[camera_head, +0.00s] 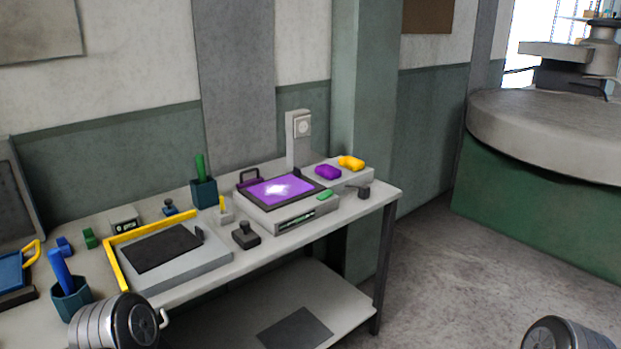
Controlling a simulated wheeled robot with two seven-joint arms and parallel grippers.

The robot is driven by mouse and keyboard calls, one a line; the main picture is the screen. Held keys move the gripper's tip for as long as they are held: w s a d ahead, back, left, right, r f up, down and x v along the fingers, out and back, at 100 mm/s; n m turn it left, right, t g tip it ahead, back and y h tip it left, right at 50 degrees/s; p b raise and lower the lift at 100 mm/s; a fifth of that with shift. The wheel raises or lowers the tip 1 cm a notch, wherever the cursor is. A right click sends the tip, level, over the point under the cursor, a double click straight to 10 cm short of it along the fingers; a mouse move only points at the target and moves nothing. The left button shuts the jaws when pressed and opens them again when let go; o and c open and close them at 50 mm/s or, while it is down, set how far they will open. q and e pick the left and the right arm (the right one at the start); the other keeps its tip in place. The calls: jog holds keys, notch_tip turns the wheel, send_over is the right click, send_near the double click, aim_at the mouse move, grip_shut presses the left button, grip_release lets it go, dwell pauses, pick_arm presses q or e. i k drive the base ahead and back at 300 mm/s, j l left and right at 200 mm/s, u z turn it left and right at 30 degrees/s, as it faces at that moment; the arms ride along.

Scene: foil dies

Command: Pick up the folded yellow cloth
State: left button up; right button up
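The folded yellow cloth (351,162) appears as a small yellow bundle on a low grey block (358,176) at the back right of the workbench. A folded purple cloth-like piece (327,171) lies just left of it on the same block. Nothing holds the yellow piece, and its top is uncovered. Only rounded metal links of my arms show at the bottom left and bottom right. Neither gripper's fingers are in view.
Left of the block stands a press-like device (290,214) with a purple foil sheet (280,189) on top. A grey column with a dial (298,140) rises behind it. A small dark knob (363,191) sits in front of the block. Floor right of the workbench is clear.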

aim_at(354, 164)
jog(key=u, duration=0.35)
jog(key=i+l+u, duration=0.1)
jog(key=u, duration=0.25)
jog(key=l+u, duration=0.2)
jog(key=u, duration=0.15)
jog(key=i+l+u, duration=0.2)
jog(key=l+u, duration=0.3)
jog(key=l, duration=0.65)
jog(key=l+u, duration=0.5)
jog(key=l, duration=0.65)
jog(key=k+l, duration=0.1)
jog(key=l, duration=0.8)
jog(key=k+l, duration=0.1)
jog(key=l, duration=0.75)
